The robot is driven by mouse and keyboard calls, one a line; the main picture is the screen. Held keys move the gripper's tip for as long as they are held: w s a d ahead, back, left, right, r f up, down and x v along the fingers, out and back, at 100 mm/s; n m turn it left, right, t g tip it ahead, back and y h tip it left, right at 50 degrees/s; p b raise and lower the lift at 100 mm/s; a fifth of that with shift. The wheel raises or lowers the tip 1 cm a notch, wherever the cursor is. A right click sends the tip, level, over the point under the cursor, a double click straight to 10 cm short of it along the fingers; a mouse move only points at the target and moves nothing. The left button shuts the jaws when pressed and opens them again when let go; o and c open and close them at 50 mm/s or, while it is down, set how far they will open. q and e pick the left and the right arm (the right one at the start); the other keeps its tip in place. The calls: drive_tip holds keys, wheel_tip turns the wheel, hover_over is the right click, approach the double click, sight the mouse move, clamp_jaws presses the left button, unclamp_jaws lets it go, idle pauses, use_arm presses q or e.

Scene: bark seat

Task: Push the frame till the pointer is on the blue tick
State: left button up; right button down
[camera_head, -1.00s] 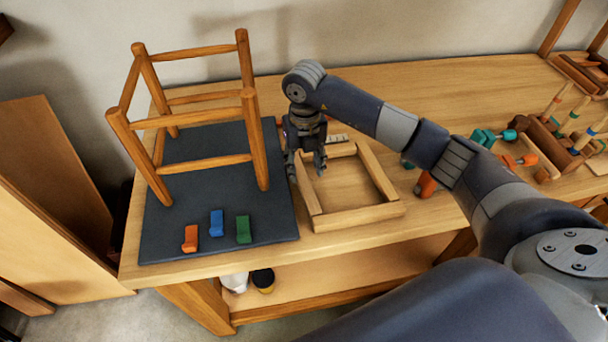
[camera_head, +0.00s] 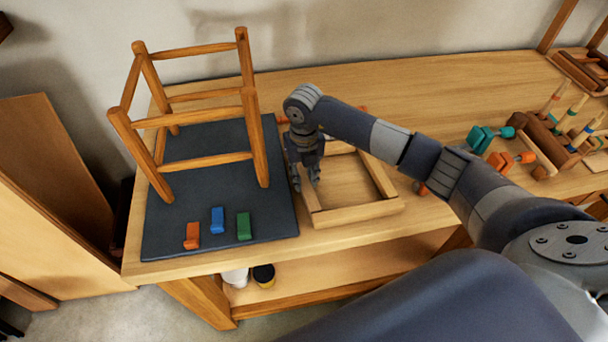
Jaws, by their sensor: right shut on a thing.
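A square wooden frame (camera_head: 362,211) lies flat on the bench, just right of the dark mat. My right gripper (camera_head: 307,184) points down at the frame's left rail, with its fingers on either side of the rail and shut on it. The gripper and forearm hide part of the left rail and the far side. I cannot make out a pointer or a blue tick. My left gripper is not in view.
A wooden stool frame (camera_head: 205,163) stands on the dark mat (camera_head: 270,222). Orange (camera_head: 192,236), blue (camera_head: 217,220) and green (camera_head: 243,226) blocks lie in front of it. Clamps and tools (camera_head: 545,140) lie at the right. Bench (camera_head: 420,85) behind my arm is clear.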

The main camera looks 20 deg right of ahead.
drive_tip(key=shift+s+d+m, duration=0.1)
drive_tip(key=shift+d+m, duration=0.55)
drive_tip(key=shift+m, duration=0.05)
drive_tip(key=c, duration=1.3)
unclamp_jaws()
wheel_tip(320, 180, up, 12)
drive_tip(key=shift+f, duration=0.1)
